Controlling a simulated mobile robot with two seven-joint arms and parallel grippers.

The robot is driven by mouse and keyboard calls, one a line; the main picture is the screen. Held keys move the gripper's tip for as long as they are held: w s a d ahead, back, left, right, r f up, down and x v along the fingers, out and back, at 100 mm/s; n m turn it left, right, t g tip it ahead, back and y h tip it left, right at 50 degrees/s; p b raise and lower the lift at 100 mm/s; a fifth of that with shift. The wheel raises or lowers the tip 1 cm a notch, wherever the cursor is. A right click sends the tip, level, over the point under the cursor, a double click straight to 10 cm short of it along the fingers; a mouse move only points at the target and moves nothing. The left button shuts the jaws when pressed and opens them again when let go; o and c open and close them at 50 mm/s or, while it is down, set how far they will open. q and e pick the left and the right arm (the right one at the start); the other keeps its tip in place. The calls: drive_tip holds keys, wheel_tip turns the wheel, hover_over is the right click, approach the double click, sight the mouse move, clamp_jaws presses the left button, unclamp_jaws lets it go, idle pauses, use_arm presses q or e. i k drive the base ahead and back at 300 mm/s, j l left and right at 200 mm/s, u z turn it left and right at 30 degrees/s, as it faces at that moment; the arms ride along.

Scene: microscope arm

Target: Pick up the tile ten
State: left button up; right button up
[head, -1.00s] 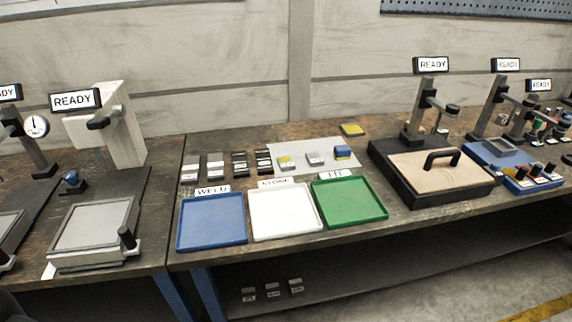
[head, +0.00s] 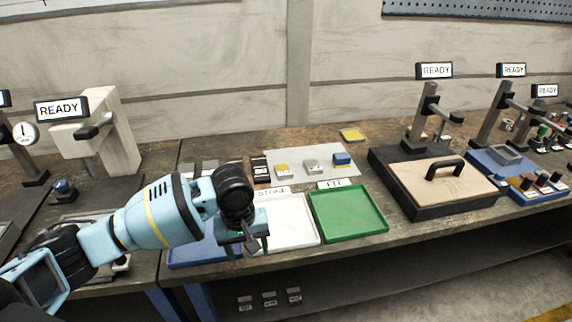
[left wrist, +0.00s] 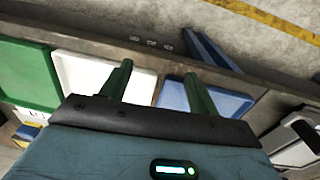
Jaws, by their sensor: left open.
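Several small labelled tiles stand in a row behind the trays; their labels are too small to read, so I cannot tell which is tile ten. I see a dark tile (head: 261,169), a yellow-topped tile (head: 284,172), a grey tile (head: 313,166) and a blue tile (head: 342,159). Three more small tiles (head: 269,298) sit on the lower shelf. My left gripper (head: 252,246) is open and empty, over the blue and white trays near the front edge. Its two fingers (left wrist: 158,86) point down apart in the left wrist view. My arm hides some tiles at the left. My right gripper is not in view.
A blue tray (head: 195,254), a white tray (head: 292,236) and a green tray (head: 347,213) line the front edge and look empty. A black-based box with a wooden lid and handle (head: 432,178) stands to the right. A yellow pad (head: 353,135) lies at the back.

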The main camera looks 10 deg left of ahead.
sight(282, 170)
drive_tip(key=i, duration=1.25)
